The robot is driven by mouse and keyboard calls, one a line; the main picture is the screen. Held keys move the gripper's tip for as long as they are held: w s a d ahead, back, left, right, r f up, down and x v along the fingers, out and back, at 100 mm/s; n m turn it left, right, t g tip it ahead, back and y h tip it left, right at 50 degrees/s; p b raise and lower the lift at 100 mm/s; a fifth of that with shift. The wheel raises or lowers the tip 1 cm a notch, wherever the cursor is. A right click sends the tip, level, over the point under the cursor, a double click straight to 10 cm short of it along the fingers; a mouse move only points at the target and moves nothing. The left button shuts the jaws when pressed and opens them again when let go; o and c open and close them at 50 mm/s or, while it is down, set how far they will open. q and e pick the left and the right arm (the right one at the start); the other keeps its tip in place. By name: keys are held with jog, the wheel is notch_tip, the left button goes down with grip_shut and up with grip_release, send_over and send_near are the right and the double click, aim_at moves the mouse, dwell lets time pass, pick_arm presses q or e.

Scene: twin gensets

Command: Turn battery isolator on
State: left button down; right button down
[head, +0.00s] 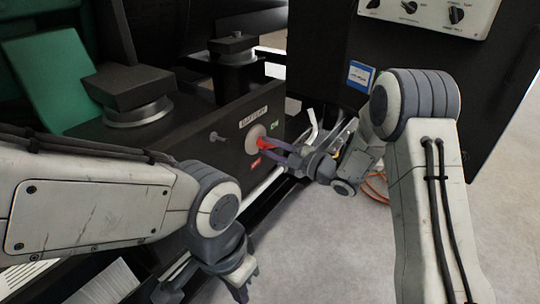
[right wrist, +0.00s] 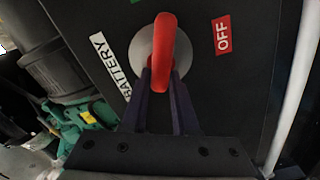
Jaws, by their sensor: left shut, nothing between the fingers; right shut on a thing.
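The battery isolator is a pale round disc (right wrist: 141,48) with a red handle (right wrist: 165,55) on a dark box face. In the head view the red handle (head: 264,143) sits beside the "BATTERY" label (head: 253,117). A green "ON" label (head: 275,125) is above right of it and a red "OFF" label (head: 255,162) is below. My right gripper (head: 278,147) is shut on the handle; its dark fingers (right wrist: 160,95) flank the handle's lower part in the right wrist view. The handle's upper end there lies between the two labels. My left gripper (head: 246,278) is shut and empty, low in the head view.
A dark cabinet (head: 330,60) with a knob panel (head: 430,12) stands behind my right arm. A small bolt (head: 214,136) sticks out left of the isolator. A pale rail (head: 262,187) runs below the box. Grey floor (head: 340,250) is clear at front right.

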jog(key=shift+f+n+b, duration=0.2)
jog(key=shift+n+b, duration=1.05)
jog(key=shift+b, duration=0.2)
jog(key=shift+f+n+b, duration=0.15)
jog(key=shift+n+b, duration=1.1)
jog(key=shift+b, duration=0.2)
jog(key=c, duration=0.7)
grip_release()
jog(key=shift+d+r, duration=0.1)
